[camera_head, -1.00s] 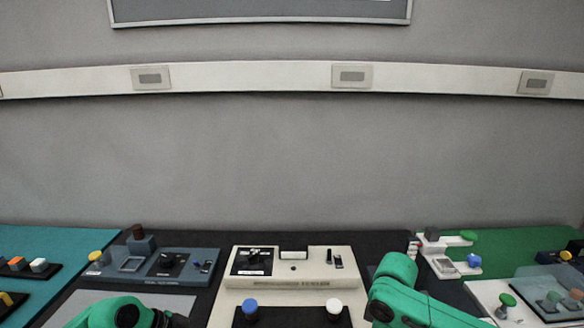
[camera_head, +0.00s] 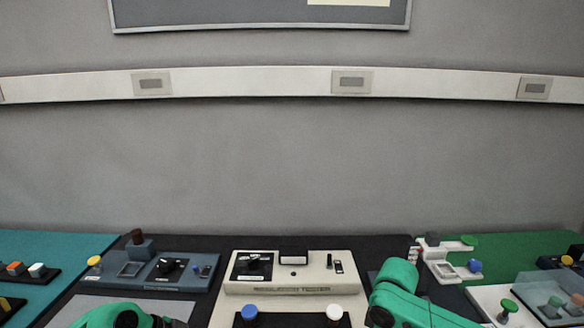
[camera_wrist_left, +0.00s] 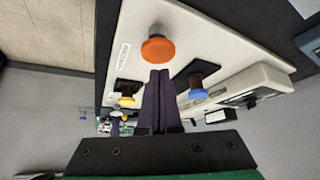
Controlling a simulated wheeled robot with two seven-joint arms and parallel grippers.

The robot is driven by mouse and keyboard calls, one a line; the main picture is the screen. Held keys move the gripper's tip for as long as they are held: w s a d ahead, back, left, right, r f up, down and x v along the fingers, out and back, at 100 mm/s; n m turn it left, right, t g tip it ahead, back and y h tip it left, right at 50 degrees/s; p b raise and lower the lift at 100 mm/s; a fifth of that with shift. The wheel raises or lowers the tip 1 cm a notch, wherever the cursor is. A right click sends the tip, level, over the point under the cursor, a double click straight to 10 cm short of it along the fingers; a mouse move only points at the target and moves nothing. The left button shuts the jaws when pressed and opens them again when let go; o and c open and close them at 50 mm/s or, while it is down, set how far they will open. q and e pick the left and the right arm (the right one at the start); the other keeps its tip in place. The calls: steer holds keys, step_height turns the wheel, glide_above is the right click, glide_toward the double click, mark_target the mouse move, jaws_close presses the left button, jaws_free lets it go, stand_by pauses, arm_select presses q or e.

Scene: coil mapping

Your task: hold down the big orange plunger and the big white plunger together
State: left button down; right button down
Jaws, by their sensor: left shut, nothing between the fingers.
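A big orange plunger (camera_wrist_left: 157,48) stands on a pale panel in the left wrist view. My left gripper (camera_wrist_left: 160,72) is shut and empty, its dark fingertips just beside the orange cap; I cannot tell whether they touch it. The orange plunger is not visible in the head view. A white-capped plunger (camera_head: 334,312) shows at the bottom of the head view, on the dark strip of the beige console (camera_head: 290,275). Its lower part is cut off. My right arm comes in beside the console, but its gripper is out of view.
A blue-capped plunger (camera_head: 249,312) stands left of the white one. In the left wrist view, a yellow knob (camera_wrist_left: 126,100) and a blue knob (camera_wrist_left: 196,92) flank my fingers. A blue-grey console (camera_head: 165,278) stands left. A clear cover (camera_head: 550,292) stands far right.

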arm_select(q)
steer(key=shift+f, duration=0.95)
stand_by(0.5)
steer(key=shift+r+p, duration=0.25)
steer(key=shift+p, duration=0.35)
arm_select(e)
steer(key=shift+r, duration=0.6)
steer(key=shift+f, duration=1.6)
arm_select(q)
steer(key=shift+r, duration=0.2)
arm_select(e)
steer(key=shift+r, duration=0.1)
arm_select(q)
steer(key=shift+r+p, duration=0.35)
steer(key=shift+p, duration=0.15)
arm_select(e)
steer(key=shift+r, duration=0.15)
arm_select(q)
steer(key=shift+r+p, duration=0.25)
steer(key=shift+p, duration=0.05)
steer(key=shift+f, duration=0.1)
stand_by(0.4)
